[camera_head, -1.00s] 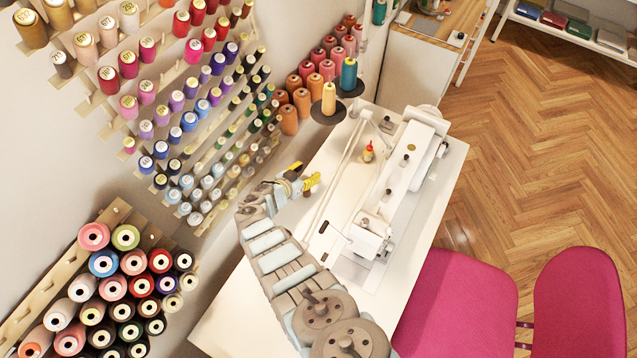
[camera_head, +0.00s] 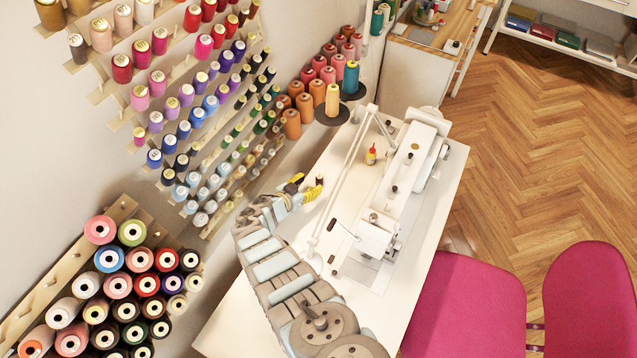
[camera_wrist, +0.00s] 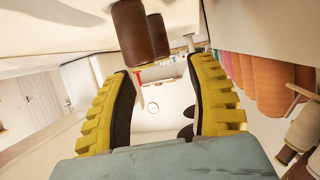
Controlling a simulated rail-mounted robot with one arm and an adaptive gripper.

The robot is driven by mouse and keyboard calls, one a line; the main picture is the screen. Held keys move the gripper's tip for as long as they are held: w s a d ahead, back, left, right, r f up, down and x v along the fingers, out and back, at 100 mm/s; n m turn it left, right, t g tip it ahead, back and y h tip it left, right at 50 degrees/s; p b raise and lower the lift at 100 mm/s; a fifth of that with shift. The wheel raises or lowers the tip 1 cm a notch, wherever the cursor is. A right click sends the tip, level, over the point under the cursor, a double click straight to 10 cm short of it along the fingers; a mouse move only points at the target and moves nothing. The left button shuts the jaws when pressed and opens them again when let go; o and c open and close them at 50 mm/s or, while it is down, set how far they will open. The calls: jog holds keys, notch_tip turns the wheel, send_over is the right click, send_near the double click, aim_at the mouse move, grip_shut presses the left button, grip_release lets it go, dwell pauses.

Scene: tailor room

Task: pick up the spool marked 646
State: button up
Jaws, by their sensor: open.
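The wall rack (camera_head: 190,95) holds many thread spools with number labels on their ends. I cannot read 646 on any of them, so I cannot tell which spool is the marked one.
A white sewing machine (camera_head: 408,165) stands on the table (camera_head: 235,325), with a small red-and-yellow bottle (camera_head: 371,155) beside it. Orange and pink cones (camera_head: 291,122) stand behind. A lower rack (camera_head: 45,290) holds large spools. Pink chairs (camera_head: 465,305) are at the right.

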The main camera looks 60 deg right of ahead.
aim_at(318, 180)
jog(key=shift+s+d+f, duration=0.1)
jog(key=shift+d+f, duration=0.25)
jog(key=shift+d+r+b, duration=0.1)
jog(key=shift+d+b, duration=0.2)
jog(key=shift+b, duration=0.1)
jog(key=b+x, duration=0.3)
jog(key=shift+s+d+f, duration=0.1)
jog(key=shift+f, duration=0.25)
jog(key=shift+d+b, duration=0.75)
jog(key=shift+b, duration=0.15)
jog(key=shift+s, duration=0.1)
jog(key=c, duration=0.9)
